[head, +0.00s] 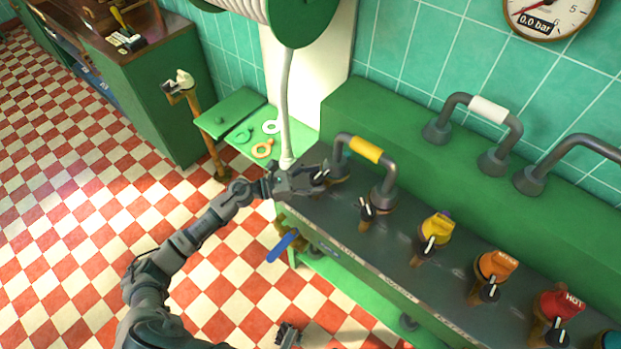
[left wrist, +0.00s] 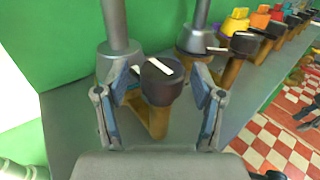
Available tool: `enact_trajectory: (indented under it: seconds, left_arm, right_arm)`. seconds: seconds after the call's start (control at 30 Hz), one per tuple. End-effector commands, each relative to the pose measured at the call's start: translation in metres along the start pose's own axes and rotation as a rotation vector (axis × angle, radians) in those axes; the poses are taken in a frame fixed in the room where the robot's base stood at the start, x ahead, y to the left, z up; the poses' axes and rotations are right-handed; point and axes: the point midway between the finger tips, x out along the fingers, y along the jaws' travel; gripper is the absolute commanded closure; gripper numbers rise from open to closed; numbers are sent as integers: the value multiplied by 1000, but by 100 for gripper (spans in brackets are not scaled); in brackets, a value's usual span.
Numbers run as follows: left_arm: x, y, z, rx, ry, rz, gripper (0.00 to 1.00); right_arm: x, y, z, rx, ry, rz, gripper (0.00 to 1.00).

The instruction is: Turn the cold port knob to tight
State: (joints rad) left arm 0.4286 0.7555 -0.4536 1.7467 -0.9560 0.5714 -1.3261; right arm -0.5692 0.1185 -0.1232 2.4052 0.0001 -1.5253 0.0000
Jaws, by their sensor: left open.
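A row of black knobs with white pointer marks runs along the front of the dark counter (head: 390,255). My left gripper (head: 312,178) is at the leftmost knob, which its fingers mostly hide in the head view. In the left wrist view this black knob (left wrist: 162,82) sits between the two open, blue-padded fingers, with a gap on each side. Its white mark lies slanted. I can read no cold label on it. A dark jaw-like part at the bottom of the head view looks like my right gripper (head: 288,335); its jaws are unclear.
A pipe handle with a yellow sleeve (head: 366,150) rises just behind the left gripper. Further right are a yellow valve cap (head: 437,225), an orange one (head: 497,265) and a red HOT one (head: 560,303). A blue lever (head: 283,247) hangs below the counter's front edge.

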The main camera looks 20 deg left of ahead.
Motion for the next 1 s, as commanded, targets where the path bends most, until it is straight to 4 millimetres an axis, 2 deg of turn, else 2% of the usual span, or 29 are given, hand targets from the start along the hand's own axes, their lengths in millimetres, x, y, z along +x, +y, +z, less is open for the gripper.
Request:
enact_trajectory:
  seconds: [0.17,0.4,0.6,0.77,1.0]
  left_arm:
    - [-19,0,-2,-2,3,2,32]
    - [-74,1,-3,-4,4,2,32]
    - [-108,2,-3,-3,2,2,32]
    - [-119,2,-2,-2,1,1,32]
    - [-120,2,-2,-1,1,1,32]
  right_arm:
    - [0,0,1,0,1,0,60]
    - [-1,0,0,0,1,0,60]
    - [0,0,0,0,1,0,60]
    - [0,0,0,0,1,-1,60]
    - [0,1,0,0,1,0,60]
